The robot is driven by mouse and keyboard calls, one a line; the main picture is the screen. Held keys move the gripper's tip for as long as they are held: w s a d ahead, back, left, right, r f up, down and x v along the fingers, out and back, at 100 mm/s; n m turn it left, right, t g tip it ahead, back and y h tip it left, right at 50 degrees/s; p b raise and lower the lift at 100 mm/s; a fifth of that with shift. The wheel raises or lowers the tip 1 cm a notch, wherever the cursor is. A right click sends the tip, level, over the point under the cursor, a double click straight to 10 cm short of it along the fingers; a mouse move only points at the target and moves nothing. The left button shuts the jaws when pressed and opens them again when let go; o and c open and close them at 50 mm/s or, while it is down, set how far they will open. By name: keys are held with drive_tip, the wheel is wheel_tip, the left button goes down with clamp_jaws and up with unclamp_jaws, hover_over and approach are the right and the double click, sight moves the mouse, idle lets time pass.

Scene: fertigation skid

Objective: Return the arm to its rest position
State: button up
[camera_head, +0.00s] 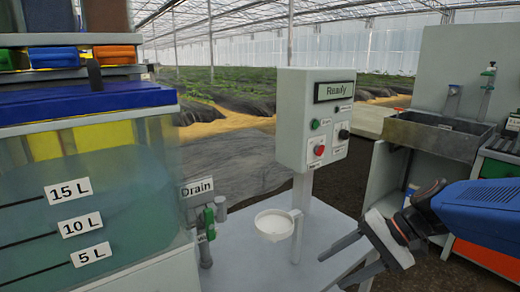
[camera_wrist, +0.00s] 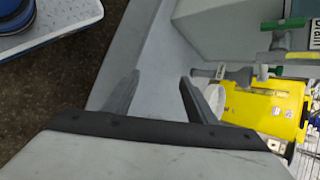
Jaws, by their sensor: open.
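My gripper (camera_head: 332,270) is at the lower right of the head view, beside the right edge of the light grey skid table (camera_head: 250,262). Its two dark fingers are spread apart with nothing between them. In the wrist view the open fingers (camera_wrist: 160,80) point toward the grey skid surface. My blue arm reaches in from the right edge of the head view, bent down at the wrist.
A control box (camera_head: 315,120) with a "Ready" display stands on a post, with a white cup (camera_head: 275,224) below it. A tank (camera_head: 90,200) with a green drain valve (camera_head: 209,222) is left. A sink (camera_head: 438,134) and drawers (camera_head: 500,165) are right.

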drive_tip(key=s+d+f+n+t+h, duration=0.1)
drive_tip(key=s+d+n+t+h, duration=0.2)
drive_tip(key=s+d+n+h, duration=0.3)
drive_tip(key=s+d+h, duration=0.2)
drive_tip(key=d+h, duration=0.1)
drive_tip(key=d, duration=0.1)
drive_tip(key=shift+s+d+f+t, duration=0.2)
drive_tip(key=shift+s+f+t, duration=0.1)
drive_tip(key=shift+t, duration=0.1)
